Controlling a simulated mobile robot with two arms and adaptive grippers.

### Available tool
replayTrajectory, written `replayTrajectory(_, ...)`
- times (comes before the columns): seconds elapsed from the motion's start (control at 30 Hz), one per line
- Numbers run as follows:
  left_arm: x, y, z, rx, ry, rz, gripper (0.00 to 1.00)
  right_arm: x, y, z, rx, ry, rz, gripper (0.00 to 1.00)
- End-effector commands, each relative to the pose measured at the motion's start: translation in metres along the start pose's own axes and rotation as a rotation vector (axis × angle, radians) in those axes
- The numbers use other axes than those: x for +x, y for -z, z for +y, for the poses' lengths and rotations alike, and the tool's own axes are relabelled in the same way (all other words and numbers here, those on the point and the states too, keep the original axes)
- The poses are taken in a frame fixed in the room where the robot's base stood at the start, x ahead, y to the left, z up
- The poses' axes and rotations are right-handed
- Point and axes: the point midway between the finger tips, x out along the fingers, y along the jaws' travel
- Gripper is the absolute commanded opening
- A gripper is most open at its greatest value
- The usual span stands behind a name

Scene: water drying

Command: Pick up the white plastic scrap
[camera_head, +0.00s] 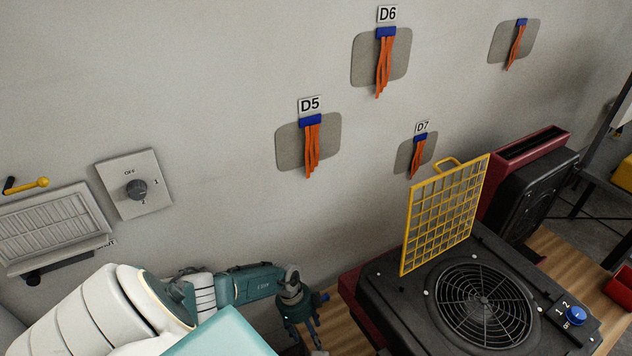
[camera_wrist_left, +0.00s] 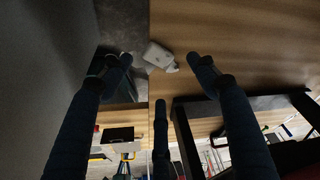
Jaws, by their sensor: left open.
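The white plastic scrap (camera_wrist_left: 159,56) shows in the left wrist view as a small pale piece on the wooden tabletop (camera_wrist_left: 240,45), close to the table's edge. My left gripper (camera_wrist_left: 157,63) is open, with one fingertip on each side of the scrap in the picture. I cannot tell how far the fingers are above it. In the head view my left gripper (camera_head: 305,318) is low, left of the black fan unit (camera_head: 420,310). The scrap does not show in the head view. My right gripper is not in view.
A red and black unit (camera_head: 525,190) stands behind. The wall carries a switch (camera_head: 135,187), a vent (camera_head: 55,230) and orange ribbons (camera_head: 312,150).

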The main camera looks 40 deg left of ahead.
Motion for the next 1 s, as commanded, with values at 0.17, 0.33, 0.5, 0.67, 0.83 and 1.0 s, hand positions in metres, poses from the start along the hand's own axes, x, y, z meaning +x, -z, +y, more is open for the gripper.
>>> replayTrajectory(0.17,0.018,-0.002,-0.001,0.001,0.002,0.0,0.6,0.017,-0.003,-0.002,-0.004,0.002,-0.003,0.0)
replayTrajectory(0.33,0.044,-0.002,0.0,0.002,0.001,0.001,0.6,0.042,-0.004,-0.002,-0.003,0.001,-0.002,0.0)
replayTrajectory(0.5,0.057,-0.001,0.0,0.002,0.001,0.0,0.6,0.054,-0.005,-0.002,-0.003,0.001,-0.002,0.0)
replayTrajectory(0.67,0.065,0.0,0.003,0.002,0.0,0.001,0.6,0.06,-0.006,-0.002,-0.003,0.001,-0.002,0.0)
replayTrajectory(0.83,0.089,0.002,0.008,0.002,0.001,0.001,0.6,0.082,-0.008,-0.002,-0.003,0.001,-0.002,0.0)
replayTrajectory(1.0,0.107,0.002,0.007,0.002,0.002,0.0,0.6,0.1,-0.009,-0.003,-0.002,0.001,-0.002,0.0)
